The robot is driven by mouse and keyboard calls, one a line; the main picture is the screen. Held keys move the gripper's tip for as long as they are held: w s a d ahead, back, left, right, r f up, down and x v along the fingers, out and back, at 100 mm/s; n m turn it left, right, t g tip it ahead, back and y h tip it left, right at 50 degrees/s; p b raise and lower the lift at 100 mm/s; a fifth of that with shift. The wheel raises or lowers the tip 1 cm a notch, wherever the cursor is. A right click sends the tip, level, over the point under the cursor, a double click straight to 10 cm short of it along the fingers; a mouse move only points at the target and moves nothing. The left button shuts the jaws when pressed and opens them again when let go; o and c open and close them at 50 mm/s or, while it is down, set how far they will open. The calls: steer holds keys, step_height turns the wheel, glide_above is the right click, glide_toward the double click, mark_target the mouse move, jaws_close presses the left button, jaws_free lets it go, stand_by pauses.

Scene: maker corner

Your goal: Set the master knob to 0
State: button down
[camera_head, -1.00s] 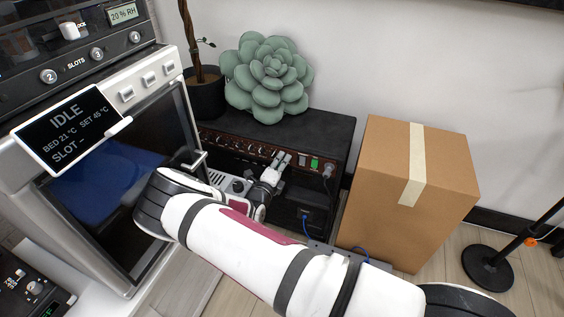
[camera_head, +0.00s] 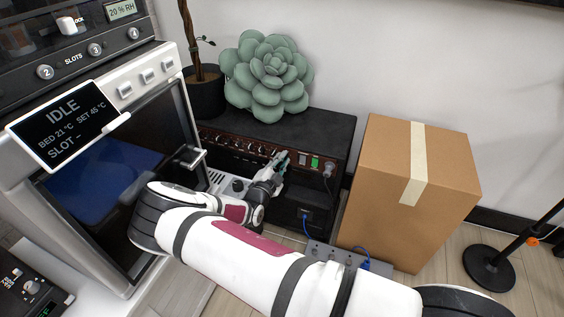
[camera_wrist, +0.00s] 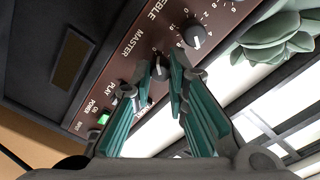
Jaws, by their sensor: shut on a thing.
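The amplifier (camera_head: 322,133) stands on the floor, with a brown-red control panel along its front. In the wrist view, the black master knob (camera_wrist: 160,70) sits beside the MASTER label, with a pale pointer on it. My gripper (camera_wrist: 167,74) has its teal-padded fingers at the master knob, one on each side, closed on it. In the head view my gripper (camera_head: 281,162) is at the right part of the panel; there the fingers hide the master knob. The knob's exact setting cannot be read, as the fingers cover part of its scale.
The treble knob (camera_wrist: 196,37) is close beside the fingers. A green-lit power switch (camera_wrist: 103,119) is on the same panel. A succulent-shaped cushion (camera_head: 266,75) rests on the amplifier. A cardboard box (camera_head: 391,190) stands to the right, a dryer cabinet (camera_head: 150,96) to the left.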

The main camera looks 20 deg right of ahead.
steer(key=shift+f+n, duration=0.1)
steer(key=shift+n, duration=0.7)
steer(key=c, duration=1.8)
jaws_free()
steer(key=v, duration=1.2)
steer(key=shift+a, duration=0.1)
